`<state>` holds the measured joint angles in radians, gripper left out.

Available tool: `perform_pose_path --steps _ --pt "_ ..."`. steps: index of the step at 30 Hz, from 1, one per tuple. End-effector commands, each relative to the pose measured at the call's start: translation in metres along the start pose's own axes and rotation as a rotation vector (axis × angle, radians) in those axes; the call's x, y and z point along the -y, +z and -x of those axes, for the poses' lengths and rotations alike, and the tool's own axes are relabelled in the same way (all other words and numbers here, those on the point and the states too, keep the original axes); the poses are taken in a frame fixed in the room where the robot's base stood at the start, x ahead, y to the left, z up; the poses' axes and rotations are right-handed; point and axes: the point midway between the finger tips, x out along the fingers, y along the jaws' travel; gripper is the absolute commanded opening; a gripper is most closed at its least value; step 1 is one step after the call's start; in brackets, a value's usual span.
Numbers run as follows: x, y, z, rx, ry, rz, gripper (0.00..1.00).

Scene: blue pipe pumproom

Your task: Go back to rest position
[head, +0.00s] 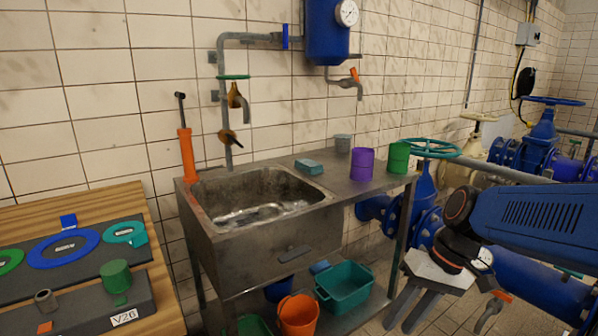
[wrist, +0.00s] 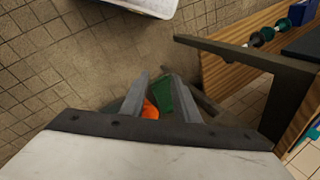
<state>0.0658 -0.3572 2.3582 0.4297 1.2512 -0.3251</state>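My gripper (head: 399,324) hangs in front of the sink stand's right end in the head view, with its grey fingers pointing down. The fingers are apart with nothing visible held between them. In the wrist view my gripper (wrist: 157,82) also shows two spread fingers. A bit of orange (wrist: 150,108) and a green piece (wrist: 176,100) show between and behind them; I cannot tell if these are the containers under the sink.
The metal sink (head: 262,199) bears a purple cup (head: 362,163) and a green cup (head: 398,157). An orange bucket (head: 298,315) and a teal crate (head: 345,287) sit below. A wooden bench (head: 160,290) is at left. Blue pipes and valves (head: 540,140) stand at right.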

Motion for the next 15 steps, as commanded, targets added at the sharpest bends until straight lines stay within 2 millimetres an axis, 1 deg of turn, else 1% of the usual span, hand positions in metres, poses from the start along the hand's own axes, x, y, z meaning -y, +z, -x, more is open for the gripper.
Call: perform_pose_path --steps 1,6,15 --pt "-0.004 0.009 0.002 -0.028 0.038 0.002 0.28" --pt "-0.021 0.033 0.008 -0.124 0.161 -0.004 0.28" --pt "-0.051 0.065 0.022 -0.319 0.344 -0.009 0.28"
